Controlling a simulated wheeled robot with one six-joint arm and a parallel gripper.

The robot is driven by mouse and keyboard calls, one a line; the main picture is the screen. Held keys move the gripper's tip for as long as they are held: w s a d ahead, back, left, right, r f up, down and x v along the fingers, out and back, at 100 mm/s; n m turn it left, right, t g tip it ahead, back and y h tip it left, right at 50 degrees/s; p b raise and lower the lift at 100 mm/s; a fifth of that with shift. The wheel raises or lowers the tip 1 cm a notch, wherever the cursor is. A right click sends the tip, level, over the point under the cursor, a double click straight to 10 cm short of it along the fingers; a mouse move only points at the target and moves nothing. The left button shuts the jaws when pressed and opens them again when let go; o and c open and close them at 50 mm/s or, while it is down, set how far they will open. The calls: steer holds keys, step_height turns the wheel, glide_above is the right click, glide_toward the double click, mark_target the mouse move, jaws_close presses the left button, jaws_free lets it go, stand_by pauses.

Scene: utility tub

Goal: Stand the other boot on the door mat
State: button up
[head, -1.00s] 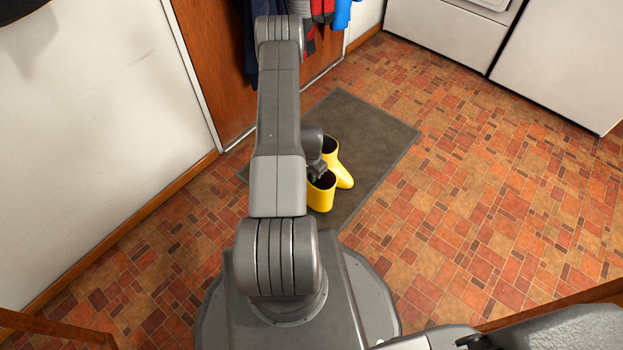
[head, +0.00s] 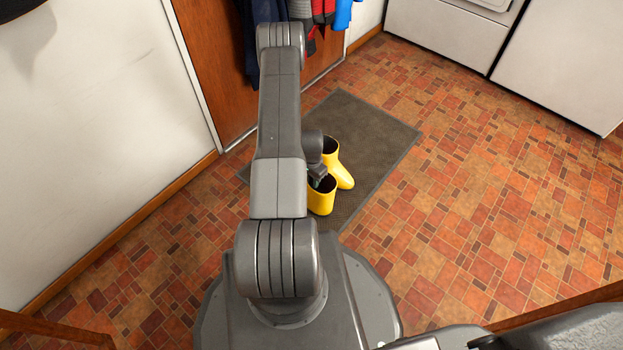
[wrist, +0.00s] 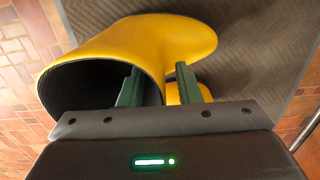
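Two yellow boots stand upright, close together, on the dark grey door mat (head: 375,125). The near boot (head: 321,200) is by the mat's near end, and the far boot (head: 343,175) is just behind it, toe to the right. My gripper (head: 318,182) is low at the near boot's top. In the wrist view my gripper (wrist: 160,88) is open astride the wall of the near boot (wrist: 135,42). One green finger is inside the dark opening, the other outside, with gaps to the wall. A bit of yellow behind the outer finger seems to be the far boot.
A brown door (head: 215,70) with hanging coats (head: 315,15) is behind the mat. A white wall (head: 100,120) is on the left. White appliances (head: 500,40) stand at the back right. The tiled floor (head: 490,190) to the right is clear.

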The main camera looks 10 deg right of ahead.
step_height(320, 180, up, 12)
steer(key=p, duration=0.3)
steer(key=shift+p, duration=0.35)
steer(key=shift+d+r, duration=0.1)
